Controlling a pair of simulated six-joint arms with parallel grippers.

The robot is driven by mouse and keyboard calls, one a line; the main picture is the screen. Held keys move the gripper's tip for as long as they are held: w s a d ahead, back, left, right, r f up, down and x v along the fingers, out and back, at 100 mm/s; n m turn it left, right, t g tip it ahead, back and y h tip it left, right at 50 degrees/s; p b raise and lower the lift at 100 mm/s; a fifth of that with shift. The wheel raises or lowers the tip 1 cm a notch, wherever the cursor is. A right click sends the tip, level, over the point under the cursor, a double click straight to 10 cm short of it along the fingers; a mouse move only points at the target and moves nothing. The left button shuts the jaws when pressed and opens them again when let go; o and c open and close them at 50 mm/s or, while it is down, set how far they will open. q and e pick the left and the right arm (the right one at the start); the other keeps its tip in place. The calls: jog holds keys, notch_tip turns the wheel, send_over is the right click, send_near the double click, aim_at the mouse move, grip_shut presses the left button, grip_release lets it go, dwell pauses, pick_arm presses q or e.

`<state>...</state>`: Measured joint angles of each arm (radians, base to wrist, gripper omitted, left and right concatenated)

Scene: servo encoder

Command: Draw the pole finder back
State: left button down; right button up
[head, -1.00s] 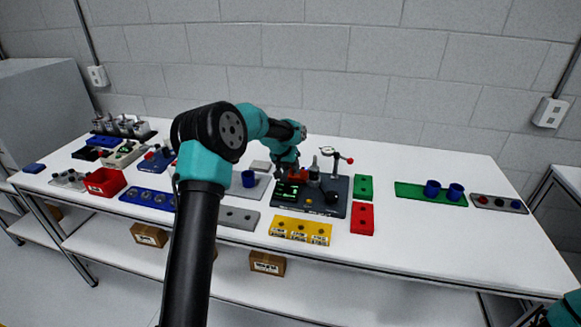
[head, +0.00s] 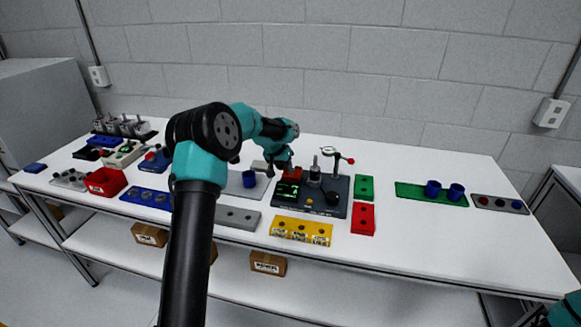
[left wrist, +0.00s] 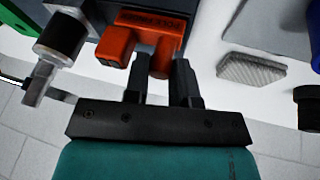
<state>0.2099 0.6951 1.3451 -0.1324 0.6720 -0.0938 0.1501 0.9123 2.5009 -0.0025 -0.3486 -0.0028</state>
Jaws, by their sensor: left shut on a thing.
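The pole finder, a red-orange block with dark lettering (left wrist: 150,24), shows at the top of the left wrist view. In the head view it is the small red piece (head: 293,173) at the left of the dark station (head: 328,209). My left gripper (left wrist: 158,66) is shut on its stem, and the gripper tip (head: 284,170) partly hides it in the head view. A grey cylinder with a metal shaft (head: 315,170) stands on the station, right of the pole finder and apart from it. My right gripper is out of view.
A gauge on a post with a red knob (head: 335,158) stands at the station's back right. Yellow (head: 301,231), red (head: 363,219) and green (head: 364,188) blocks lie around it. A grey plate with a blue cup (head: 249,180) is to the left.

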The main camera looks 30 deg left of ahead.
pick_arm(q)
jog(key=shift+s+a, duration=0.1)
jog(key=shift+a, duration=0.35)
jog(key=c, duration=1.2)
grip_release()
jog(key=shift+a, duration=0.1)
jog(key=v, duration=1.7)
jog(key=shift+s+r, duration=0.2)
